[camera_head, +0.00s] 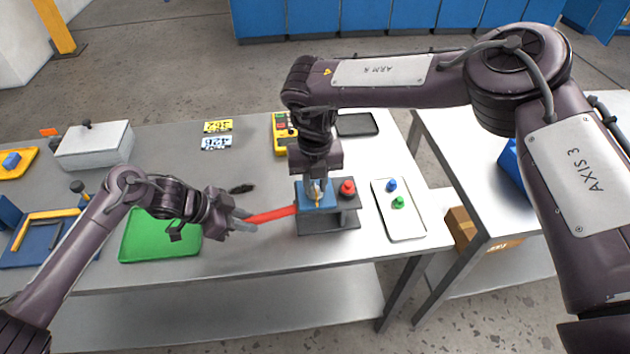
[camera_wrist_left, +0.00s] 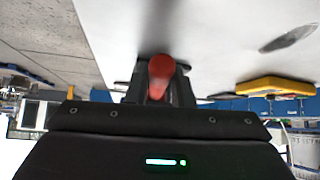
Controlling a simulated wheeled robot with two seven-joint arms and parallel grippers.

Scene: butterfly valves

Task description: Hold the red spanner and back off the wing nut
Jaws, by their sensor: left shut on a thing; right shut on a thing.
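The red spanner (camera_head: 270,215) reaches from my left gripper (camera_head: 240,222) to the left side of a small stand with a blue block (camera_head: 316,197) on it. My left gripper is shut on the spanner's near end; the red spanner (camera_wrist_left: 160,76) also shows between the fingers in the left wrist view. My right gripper (camera_head: 318,184) points down over the blue block and is shut on a small part there. I take this part to be the wing nut, but the gripper mostly hides it. The spanner's far end is at the block; its exact fit is unclear.
A red knob (camera_head: 347,187) stands on the same stand, right of my right gripper. A white tray (camera_head: 398,222) with blue and green pieces lies to the right. A green mat (camera_head: 150,240) lies left, under my left arm. A yellow control box (camera_head: 284,134) stands behind.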

